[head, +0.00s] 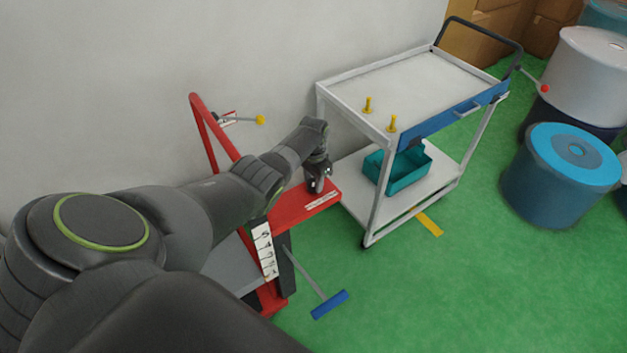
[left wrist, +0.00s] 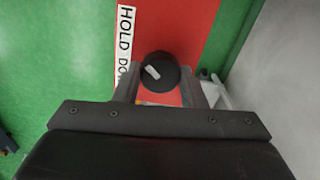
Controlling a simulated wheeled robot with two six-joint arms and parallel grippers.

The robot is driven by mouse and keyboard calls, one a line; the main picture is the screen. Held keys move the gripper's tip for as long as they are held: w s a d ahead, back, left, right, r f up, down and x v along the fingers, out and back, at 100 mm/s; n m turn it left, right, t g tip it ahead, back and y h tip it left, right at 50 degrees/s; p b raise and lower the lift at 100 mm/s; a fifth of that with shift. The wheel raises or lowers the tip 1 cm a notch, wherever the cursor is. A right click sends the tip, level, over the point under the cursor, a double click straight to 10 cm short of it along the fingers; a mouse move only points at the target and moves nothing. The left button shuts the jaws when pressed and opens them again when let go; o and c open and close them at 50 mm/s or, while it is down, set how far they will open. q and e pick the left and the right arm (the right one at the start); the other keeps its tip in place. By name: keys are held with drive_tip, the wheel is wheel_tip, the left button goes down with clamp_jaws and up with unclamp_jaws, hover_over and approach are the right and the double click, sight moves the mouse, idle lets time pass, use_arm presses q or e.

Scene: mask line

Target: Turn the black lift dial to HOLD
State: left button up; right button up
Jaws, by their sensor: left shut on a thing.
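The black lift dial (left wrist: 160,72) is round, with a short white mark that slants toward the upper left in the left wrist view. It sits on a red panel (left wrist: 186,25), beside a white label strip (left wrist: 126,45) that reads HOLD and the start of a second word; the rest is hidden. My left gripper (head: 317,184) is shut on the dial, one finger on each side of it in the left wrist view (left wrist: 166,90). In the head view the gripper mostly hides the dial. The label strip also shows there (head: 322,201). My right gripper is not in view.
A red frame (head: 215,135) with a yellow-knobbed lever (head: 260,120) rises by the wall. A white cart (head: 330,100) holding a teal bin (head: 408,175) stands close at right. A blue-ended bar (head: 330,304) juts over the green floor. Drums (head: 560,195) stand farther right.

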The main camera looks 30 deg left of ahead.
use_arm(q)
drive_tip(key=shift+m, duration=0.6)
drive_tip(key=o, duration=1)
drive_tip(key=shift+r, duration=0.1)
